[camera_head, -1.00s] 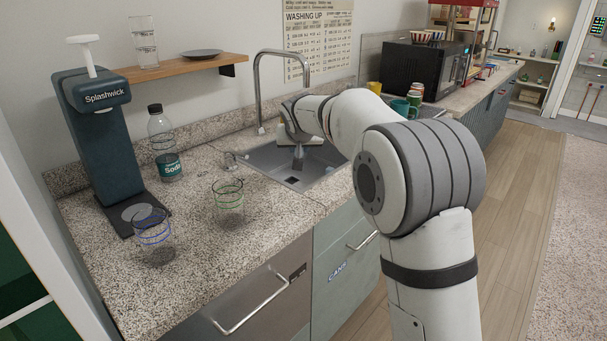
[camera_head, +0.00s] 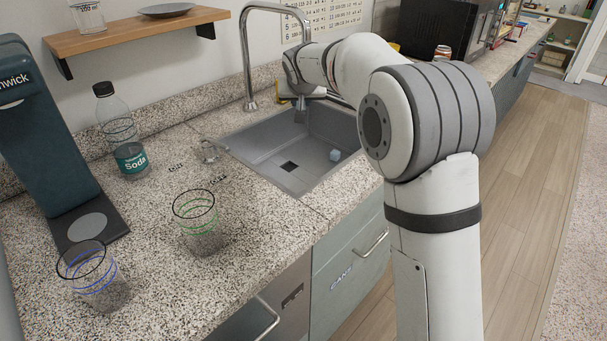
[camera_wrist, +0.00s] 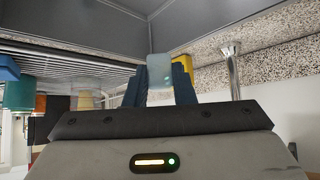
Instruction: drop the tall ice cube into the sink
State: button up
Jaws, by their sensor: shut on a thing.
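My gripper (camera_head: 300,114) is above the back of the grey sink (camera_head: 262,150), beside the tap, partly hidden by my arm. In the wrist view my gripper (camera_wrist: 159,82) has its blue fingers shut on a pale, translucent, tall ice cube (camera_wrist: 159,70), which sticks out past the fingertips. The sink walls (camera_wrist: 100,35) fill the top of that view. A small clear piece (camera_head: 208,150) sits on the counter left of the sink.
The curved tap (camera_head: 246,60) rises behind the sink. On the counter are a soda bottle (camera_head: 124,135), a green-ringed glass (camera_head: 198,225), a blue-ringed glass (camera_head: 92,275) and a dark dispenser (camera_head: 45,140). A shelf (camera_head: 140,35) hangs above. The sink middle is clear.

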jog(key=f+b, duration=0.3)
jog(key=f, duration=0.3)
jog(key=f+b, duration=0.4)
jog(key=f, duration=0.2)
jog(key=d+f+b, duration=0.1)
jog(key=f+b, duration=0.2)
jog(key=f, duration=0.3)
jog(key=shift+w+f+b, duration=0.1)
jog(key=shift+f+b, duration=0.05)
jog(key=shift+b, duration=0.25)
jog(key=shift+f, duration=0.1)
jog(key=shift+f+b, duration=0.35)
jog(key=shift+b, duration=0.2)
jog(key=shift+f, duration=0.2)
jog(key=o, duration=1)
